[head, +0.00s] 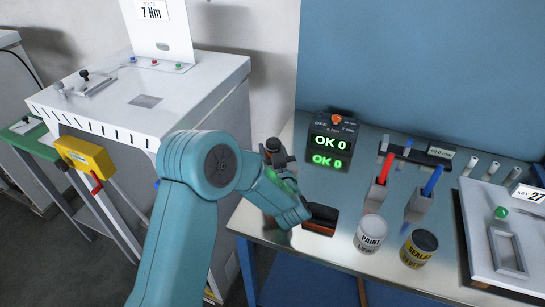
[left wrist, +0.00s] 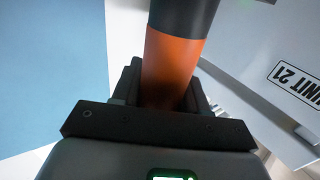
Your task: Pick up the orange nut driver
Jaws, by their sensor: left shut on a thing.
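The orange nut driver (left wrist: 170,62) fills the upper middle of the left wrist view as an orange cylinder with a black upper part. My left gripper (left wrist: 160,98) is shut on its orange part. In the head view my left gripper (head: 279,160) is above the table's left edge, and the dark top of the nut driver (head: 272,145) shows between its jaws. The rest of the nut driver is hidden by my arm. My right gripper is in neither view.
A steel table (head: 300,262) carries a dark orange-edged tray (head: 320,218), a green "OK 0" display (head: 331,141), a paint can (head: 371,234), a sealant can (head: 419,248), and red (head: 385,168) and blue (head: 433,180) tools in holders. A white cabinet (head: 200,85) stands left.

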